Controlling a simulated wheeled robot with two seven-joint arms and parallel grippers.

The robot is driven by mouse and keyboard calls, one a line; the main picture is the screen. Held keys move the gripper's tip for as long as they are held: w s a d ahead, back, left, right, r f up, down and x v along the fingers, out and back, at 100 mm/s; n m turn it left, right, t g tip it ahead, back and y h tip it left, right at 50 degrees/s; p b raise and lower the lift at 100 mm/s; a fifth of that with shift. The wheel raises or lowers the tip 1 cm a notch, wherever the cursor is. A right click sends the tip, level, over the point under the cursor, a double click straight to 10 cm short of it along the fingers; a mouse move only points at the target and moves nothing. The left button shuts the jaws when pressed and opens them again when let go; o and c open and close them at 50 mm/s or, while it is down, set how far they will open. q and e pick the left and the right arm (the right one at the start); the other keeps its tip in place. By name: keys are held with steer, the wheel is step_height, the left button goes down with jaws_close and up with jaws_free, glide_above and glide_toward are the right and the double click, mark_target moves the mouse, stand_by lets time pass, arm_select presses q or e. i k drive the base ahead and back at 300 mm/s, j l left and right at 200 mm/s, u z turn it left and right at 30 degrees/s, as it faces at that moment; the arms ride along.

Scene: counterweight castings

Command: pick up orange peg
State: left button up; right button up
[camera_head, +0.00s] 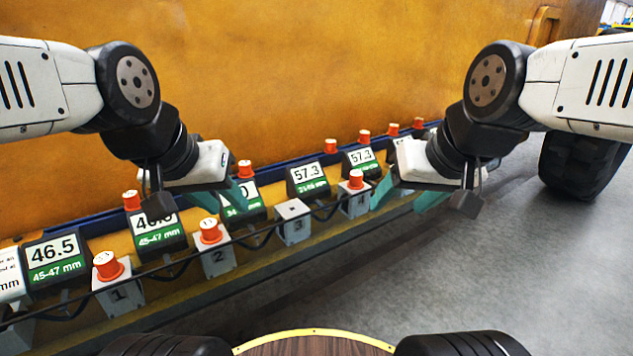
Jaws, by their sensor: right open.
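Several orange pegs stand along the rail. One peg (107,264) sits in grey block 1 (118,295), one peg (210,230) sits in block 2 (217,260), and one peg (356,179) sits in a block further right. Block 3 (293,222) has no peg on top. My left gripper (228,204) points down above and behind the block 2 peg; its teal fingers look apart, with no peg visible between them. My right gripper (402,203) is open and empty, just right of the peg on the further block.
More pegs (132,200) stand behind by the number signs (53,254). A black cable (180,262) runs along the front of the blocks. A large yellow-orange body (300,70) rises behind the rail. The grey floor (480,270) is clear at right, with a black wheel (582,165) beyond.

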mark_target(330, 144)
steer(key=i+l+u, duration=0.65)
steer(key=l+u, duration=0.15)
steer(key=i+l+u, duration=0.2)
steer(key=l+u, duration=0.2)
steer(key=l, duration=0.1)
